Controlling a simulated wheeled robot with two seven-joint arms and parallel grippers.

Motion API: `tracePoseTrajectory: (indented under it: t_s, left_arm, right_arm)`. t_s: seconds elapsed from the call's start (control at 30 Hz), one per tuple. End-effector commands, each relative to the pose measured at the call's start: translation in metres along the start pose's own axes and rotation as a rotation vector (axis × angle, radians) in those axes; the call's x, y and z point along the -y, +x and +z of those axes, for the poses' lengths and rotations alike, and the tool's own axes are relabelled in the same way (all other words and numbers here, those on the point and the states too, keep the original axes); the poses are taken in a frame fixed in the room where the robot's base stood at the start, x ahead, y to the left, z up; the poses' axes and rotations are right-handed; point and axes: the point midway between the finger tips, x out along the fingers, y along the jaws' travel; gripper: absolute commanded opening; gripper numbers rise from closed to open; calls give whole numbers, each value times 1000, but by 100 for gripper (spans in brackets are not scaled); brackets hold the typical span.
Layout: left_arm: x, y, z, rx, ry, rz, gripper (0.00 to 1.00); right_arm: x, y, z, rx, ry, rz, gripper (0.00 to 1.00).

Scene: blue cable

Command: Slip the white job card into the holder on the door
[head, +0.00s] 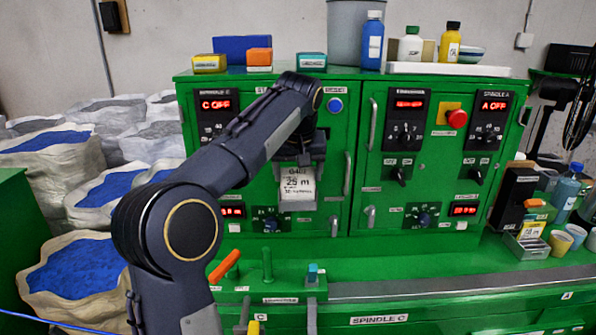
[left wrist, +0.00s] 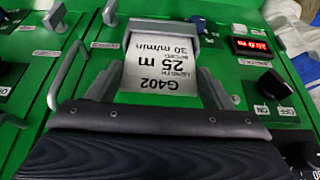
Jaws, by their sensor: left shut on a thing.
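The white job card (head: 297,183), printed "G402 25 m", is upright against the green door. My left gripper (head: 299,158) is at the card's upper end, shut on it. In the left wrist view the card (left wrist: 160,66) appears upside down between the dark fingers (left wrist: 158,92). The grey holder (head: 298,206) is on the door at the card's lower end; it also shows in the left wrist view (left wrist: 166,26). The card's lower end meets the holder and seems to sit behind its front lip. I cannot tell how deep it is. My right gripper is out of view.
The green cabinet has door handles (head: 348,174), a blue button (head: 335,105) and a red knob (head: 457,118) around the holder. Bottles and boxes stand on top. An orange lever (head: 224,266) rises from the bench below. Sacks (head: 50,165) stand at left.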

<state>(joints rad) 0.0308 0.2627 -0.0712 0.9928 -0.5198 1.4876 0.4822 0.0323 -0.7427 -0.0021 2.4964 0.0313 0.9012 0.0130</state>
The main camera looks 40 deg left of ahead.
Motion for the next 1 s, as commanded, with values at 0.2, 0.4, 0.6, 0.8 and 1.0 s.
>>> tracePoseTrajectory:
  t_s: [0.2, 0.4, 0.6, 0.8, 1.0]
  left_arm:
    - [0, 0, 0, 0, 0, 0, 52]
    - [0, 2, 1, 0, 0, 0, 52]
    - [0, 4, 2, -1, 0, 0, 52]
    - [0, 6, 2, -1, 0, 0, 52]
    - [0, 6, 2, -1, 0, 0, 52]
  right_arm:
    - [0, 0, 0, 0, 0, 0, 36]
    - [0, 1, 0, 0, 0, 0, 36]
    - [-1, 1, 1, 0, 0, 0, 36]
    - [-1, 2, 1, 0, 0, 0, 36]
    - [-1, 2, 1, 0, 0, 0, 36]
